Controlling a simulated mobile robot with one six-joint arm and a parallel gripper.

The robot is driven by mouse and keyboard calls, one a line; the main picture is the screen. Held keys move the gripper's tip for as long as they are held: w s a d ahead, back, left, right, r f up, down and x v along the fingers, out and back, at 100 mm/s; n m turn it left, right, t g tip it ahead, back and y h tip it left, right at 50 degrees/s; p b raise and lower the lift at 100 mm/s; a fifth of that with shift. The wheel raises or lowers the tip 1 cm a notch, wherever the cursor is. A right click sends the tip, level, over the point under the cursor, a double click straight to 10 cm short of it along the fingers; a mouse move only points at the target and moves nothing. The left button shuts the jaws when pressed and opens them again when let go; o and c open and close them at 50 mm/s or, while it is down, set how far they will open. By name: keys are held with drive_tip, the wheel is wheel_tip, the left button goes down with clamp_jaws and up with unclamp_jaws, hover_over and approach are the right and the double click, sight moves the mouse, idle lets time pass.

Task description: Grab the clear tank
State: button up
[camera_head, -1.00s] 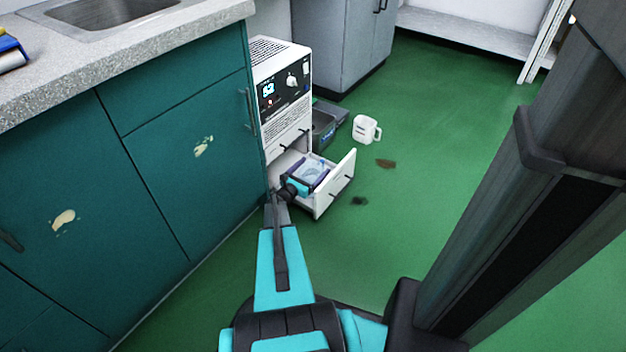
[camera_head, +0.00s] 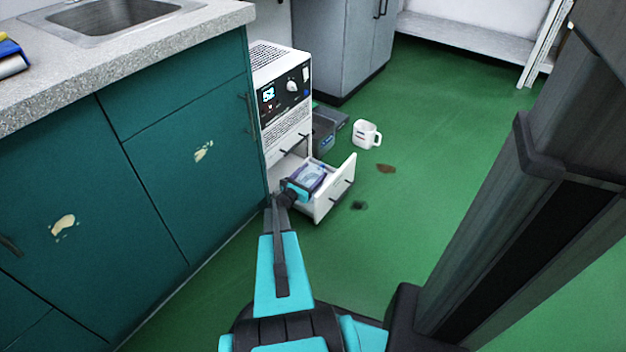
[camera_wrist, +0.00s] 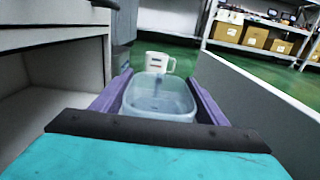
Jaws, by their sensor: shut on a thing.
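The clear tank (camera_wrist: 158,97) is a translucent, pale blue, open-topped tub. In the wrist view it sits between the two purple fingers of my gripper (camera_wrist: 160,92), which are shut on its sides. In the head view the tank (camera_head: 311,173) shows small at the open white drawer (camera_head: 333,193), with my gripper (camera_head: 303,180) around it. The tank's underside is hidden, so I cannot tell how far it is clear of the drawer floor.
The drawer belongs to a white cabinet unit (camera_head: 283,87) with a display and knob. A white mug (camera_head: 367,133) and a dark grey bin (camera_head: 325,130) stand on the green floor nearby. Teal cupboards (camera_head: 180,170) line the left. Dark stains (camera_head: 386,169) mark the open floor at right.

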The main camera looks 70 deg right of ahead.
drive_tip(key=shift+r, duration=0.35)
wheel_tip(320, 180, up, 9)
drive_tip(key=p, duration=0.3)
drive_tip(key=shift+p, duration=0.3)
idle(0.7)
drive_tip(key=shift+r, duration=0.25)
idle(0.8)
